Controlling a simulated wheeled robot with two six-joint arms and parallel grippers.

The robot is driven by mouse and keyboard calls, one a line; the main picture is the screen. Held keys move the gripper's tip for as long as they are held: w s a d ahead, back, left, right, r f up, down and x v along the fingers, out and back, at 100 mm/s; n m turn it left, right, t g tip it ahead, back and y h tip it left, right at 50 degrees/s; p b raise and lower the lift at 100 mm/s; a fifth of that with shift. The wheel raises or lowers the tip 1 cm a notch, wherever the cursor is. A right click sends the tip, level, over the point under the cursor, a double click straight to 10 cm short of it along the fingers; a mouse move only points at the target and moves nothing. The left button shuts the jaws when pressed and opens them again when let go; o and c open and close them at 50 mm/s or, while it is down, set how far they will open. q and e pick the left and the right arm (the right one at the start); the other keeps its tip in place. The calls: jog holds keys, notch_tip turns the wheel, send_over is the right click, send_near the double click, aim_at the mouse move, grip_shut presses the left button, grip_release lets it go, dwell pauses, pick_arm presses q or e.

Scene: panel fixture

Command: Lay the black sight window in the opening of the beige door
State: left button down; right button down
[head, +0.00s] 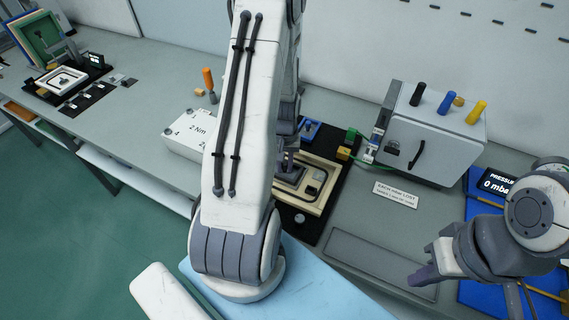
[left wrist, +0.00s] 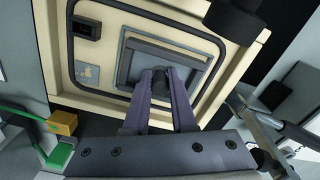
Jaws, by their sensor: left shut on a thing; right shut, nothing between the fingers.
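The beige door (head: 313,206) lies on a black mat behind my left arm, which hides part of it. It fills much of the left wrist view (left wrist: 113,38). The dark grey sight window (left wrist: 137,68) is over the middle of the door and looks slightly turned against the door's edges. My left gripper (left wrist: 165,76) is shut on the window's raised grip; it also shows in the head view (head: 291,157). Whether the window is seated or just above the opening, I cannot tell. My right gripper (head: 430,268) is shut and empty at the right, away from the door.
A grey cabinet (head: 430,137) with coloured knobs stands right of the door. Small green (head: 351,135) and yellow (head: 343,153) blocks sit near the mat. A white "2 Nm" box (head: 190,137) is to the left. A grey pad (head: 380,262) lies in front.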

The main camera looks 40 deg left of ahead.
aim_at(285, 164)
pick_arm(q)
jog(key=shift+f, duration=0.2)
jog(key=c, duration=0.7)
grip_release()
jog(key=shift+r, duration=0.1)
jog(key=shift+o, duration=0.2)
notch_tip(285, 164, up, 10)
jog(key=shift+r+b, duration=0.25)
jog(key=shift+b, duration=0.05)
